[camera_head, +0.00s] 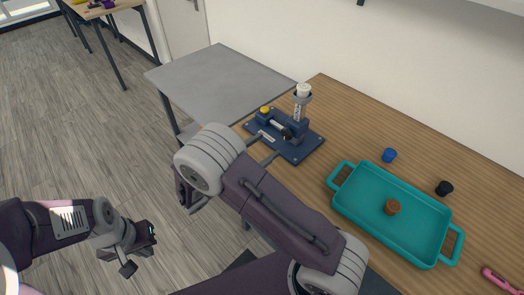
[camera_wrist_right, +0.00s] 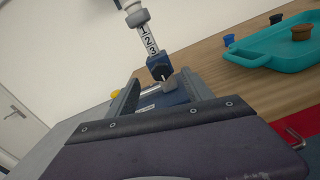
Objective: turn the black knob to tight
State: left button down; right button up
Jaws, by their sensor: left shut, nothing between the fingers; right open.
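A blue clamp fixture (camera_head: 293,146) stands on the wooden table. A small dark knob (camera_head: 287,133) shows on its middle, at the end of a grey bar. A white column with printed numbers (camera_head: 300,105) rises at its back; the numbers read large in the right wrist view (camera_wrist_right: 149,40). My right gripper (camera_head: 266,147) is open, its fingers reaching towards the fixture's near side. In the right wrist view the dark knob area (camera_wrist_right: 160,72) appears between the fingertips, apart from them; its pointer setting is too small to tell. My left gripper (camera_head: 133,256) is shut and empty over the floor.
A yellow button (camera_head: 265,109) is on the fixture's left. A teal tray (camera_head: 350,212) holds a brown cap (camera_head: 392,207). A blue cap (camera_head: 389,155) and a black cap (camera_head: 444,188) lie behind it. A grey table (camera_head: 215,85) adjoins on the left.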

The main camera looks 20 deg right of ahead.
aim_at(285, 135)
jog(key=shift+w+a+f+n+t, duration=0.15)
jog(key=shift+f+n+t, duration=0.15)
jog(key=shift+f, duration=0.5)
jog(key=p+x, duration=0.1)
jog(key=x, duration=0.7)
jog(key=shift+d+f, duration=0.1)
jog(key=shift+d, duration=0.2)
grip_shut()
pick_arm(q)
jog(key=shift+w+d, duration=0.15)
jog(key=shift+d, duration=0.15)
jog(key=shift+f, duration=0.15)
